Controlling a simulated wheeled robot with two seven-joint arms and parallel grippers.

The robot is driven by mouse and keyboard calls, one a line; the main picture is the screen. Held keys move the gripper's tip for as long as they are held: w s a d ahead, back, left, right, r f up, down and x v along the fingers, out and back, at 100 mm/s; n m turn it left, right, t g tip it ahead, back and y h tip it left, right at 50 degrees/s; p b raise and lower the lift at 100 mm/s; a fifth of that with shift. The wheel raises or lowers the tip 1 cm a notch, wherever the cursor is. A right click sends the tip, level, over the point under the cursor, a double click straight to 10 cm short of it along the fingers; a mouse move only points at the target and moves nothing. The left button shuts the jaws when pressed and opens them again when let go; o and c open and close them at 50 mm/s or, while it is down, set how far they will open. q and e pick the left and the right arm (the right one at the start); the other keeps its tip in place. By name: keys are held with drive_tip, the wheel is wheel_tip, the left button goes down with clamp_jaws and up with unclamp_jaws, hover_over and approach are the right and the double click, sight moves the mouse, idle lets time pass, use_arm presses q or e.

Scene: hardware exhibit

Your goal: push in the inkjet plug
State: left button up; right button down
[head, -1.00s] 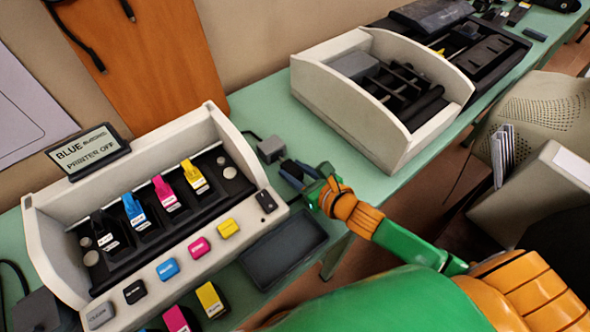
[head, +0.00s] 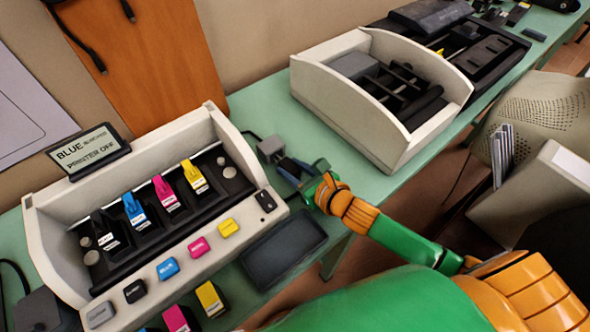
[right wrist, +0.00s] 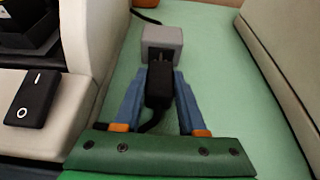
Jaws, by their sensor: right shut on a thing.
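The inkjet plug (right wrist: 158,88) is black, with its cord trailing back from it. My right gripper (right wrist: 159,78) is shut on the plug, with one blue finger on each side; it also shows in the head view (head: 289,168). The grey socket box (right wrist: 162,44) is right in front of the plug; it also shows in the head view (head: 270,149). The plug's front end lines up with the box's near face. I cannot tell how far its pins are in. In the head view the plug is mostly hidden. My left gripper is in neither view.
A second open white machine (head: 345,108) stands right.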

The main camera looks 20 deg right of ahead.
drive_tip(key=shift+w+a, duration=0.2)
drive_tip(key=shift+w, duration=0.35)
drive_tip(key=shift+w+a, duration=0.2)
drive_tip(key=shift+w, duration=0.3)
drive_tip(key=c, duration=0.8)
unclamp_jaws()
drive_tip(key=shift+r, duration=0.1)
drive_tip(key=shift+c, duration=0.2)
drive_tip(key=o, duration=0.4)
drive_tip(key=shift+w+a, duration=0.1)
drive_tip(key=shift+w, duration=0.05)
drive_tip(key=shift+c, duration=0.2)
drive_tip(key=shift+w, duration=0.15)
drive_tip(key=v, duration=0.7)
